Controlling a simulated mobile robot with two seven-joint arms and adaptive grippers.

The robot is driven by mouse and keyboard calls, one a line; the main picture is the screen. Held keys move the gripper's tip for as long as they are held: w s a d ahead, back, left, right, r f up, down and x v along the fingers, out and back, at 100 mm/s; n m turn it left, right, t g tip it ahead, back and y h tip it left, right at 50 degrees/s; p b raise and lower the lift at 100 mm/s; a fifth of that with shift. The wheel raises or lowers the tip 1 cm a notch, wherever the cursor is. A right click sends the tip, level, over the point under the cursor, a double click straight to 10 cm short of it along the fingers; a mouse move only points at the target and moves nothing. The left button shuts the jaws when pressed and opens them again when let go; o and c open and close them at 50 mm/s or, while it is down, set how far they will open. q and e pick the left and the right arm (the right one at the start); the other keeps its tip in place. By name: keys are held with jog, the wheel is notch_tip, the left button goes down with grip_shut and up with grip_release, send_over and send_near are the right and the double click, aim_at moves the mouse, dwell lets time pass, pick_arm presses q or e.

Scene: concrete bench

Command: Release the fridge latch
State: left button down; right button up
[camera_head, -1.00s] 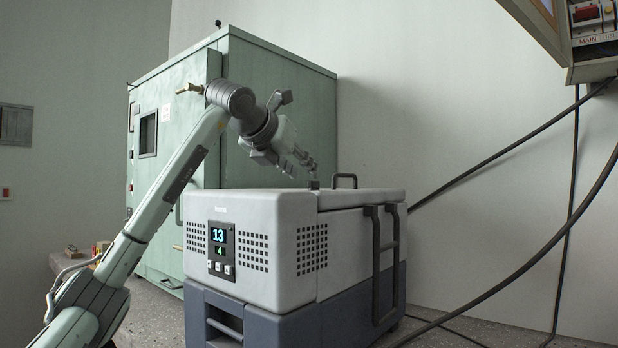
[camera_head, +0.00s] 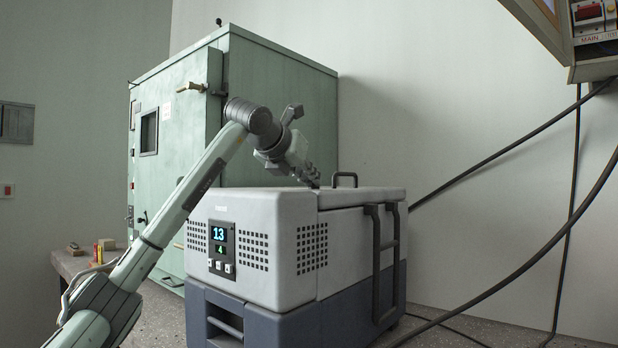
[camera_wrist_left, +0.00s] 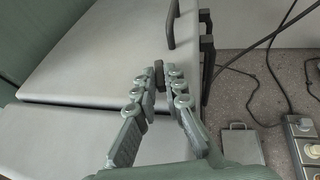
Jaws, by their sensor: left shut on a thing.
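The portable fridge (camera_head: 270,245) is a light grey box with a dark blue-grey base and a lit display showing 13 and 4. In the left wrist view its pale lid (camera_wrist_left: 110,55) is seen from above. My left gripper (camera_head: 313,180) is at the top edge of the fridge, by the seam of the lid. In the left wrist view, my left gripper (camera_wrist_left: 160,84) has its two fingers shut on the small dark latch (camera_wrist_left: 159,70) between the fingertips. In the head view the gripper mostly hides the latch. The lid lies flat. My right gripper is not in view.
A dark lid handle (camera_head: 345,178) stands just behind the gripper, and a dark side handle (camera_head: 377,262) is on the fridge's right. A green cabinet (camera_head: 275,110) stands behind. Black cables (camera_head: 520,150) hang at the right. A power strip (camera_wrist_left: 302,140) lies on the floor.

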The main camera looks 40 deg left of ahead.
pick_arm(q)
jog(key=m+h+p, duration=0.2)
jog(key=h, duration=0.1)
jog(key=shift+a+m, duration=0.4)
jog(key=shift+d+h, duration=0.1)
jog(key=shift+h, duration=0.2)
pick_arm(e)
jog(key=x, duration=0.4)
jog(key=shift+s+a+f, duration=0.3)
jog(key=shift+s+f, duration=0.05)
pick_arm(q)
jog(key=c, duration=1.6)
grip_release()
jog(key=shift+s, duration=0.1)
jog(key=v, duration=1.2)
jog(key=shift+f, duration=0.1)
